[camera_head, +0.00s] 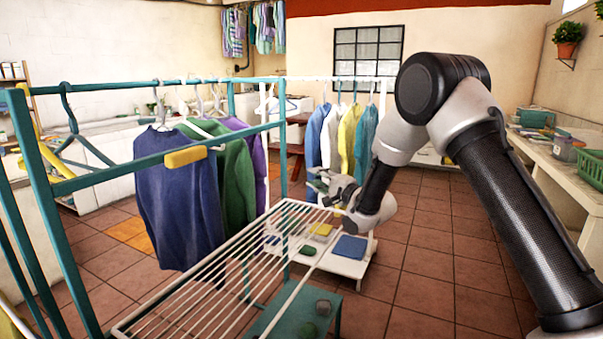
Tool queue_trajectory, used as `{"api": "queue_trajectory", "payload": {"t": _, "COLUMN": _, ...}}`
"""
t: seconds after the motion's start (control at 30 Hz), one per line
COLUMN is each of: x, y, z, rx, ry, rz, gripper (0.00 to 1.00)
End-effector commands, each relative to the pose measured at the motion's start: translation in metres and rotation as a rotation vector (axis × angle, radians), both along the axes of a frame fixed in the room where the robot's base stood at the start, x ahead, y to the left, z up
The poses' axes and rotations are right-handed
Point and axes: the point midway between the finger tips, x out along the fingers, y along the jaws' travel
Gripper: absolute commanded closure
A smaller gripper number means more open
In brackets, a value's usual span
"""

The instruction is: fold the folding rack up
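The folding rack (222,266) is a panel of thin white bars in a white frame. It is folded out from the teal frame and lies roughly level, running from the near left to the middle of the view. My gripper (328,190) is at the rack's far right end, just above or at its edge. I cannot tell if it touches the rack. Its fingers are small and dark against the clutter, so I cannot tell whether they are open or shut. My forearm hides part of the area right of the rack.
A teal frame (110,180) with a yellow block (185,157) holds hanging blue (178,210), green and purple garments. A low white shelf (345,265) and a teal shelf (262,322) with small items sit below the rack. Tiled floor (430,265) is free at right, before a counter (570,180).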

Motion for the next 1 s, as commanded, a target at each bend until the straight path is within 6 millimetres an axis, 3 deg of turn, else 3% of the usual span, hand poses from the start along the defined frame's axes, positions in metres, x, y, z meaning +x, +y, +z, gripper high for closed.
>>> {"api": "queue_trajectory", "payload": {"t": 0.17, "x": -0.006, "y": 0.006, "z": -0.004, "rx": 0.009, "ry": -0.045, "rz": 0.045, "gripper": 0.70}}
{"api": "queue_trajectory", "payload": {"t": 0.6, "x": 0.041, "y": 0.051, "z": 0.004, "rx": 0.010, "ry": -0.045, "rz": 0.043, "gripper": 0.70}}
{"api": "queue_trajectory", "payload": {"t": 0.97, "x": 0.046, "y": 0.056, "z": 0.005, "rx": 0.010, "ry": -0.044, "rz": 0.043, "gripper": 0.70}}
{"api": "queue_trajectory", "payload": {"t": 1.0, "x": 0.046, "y": 0.056, "z": 0.005, "rx": 0.010, "ry": -0.044, "rz": 0.043, "gripper": 0.78}}
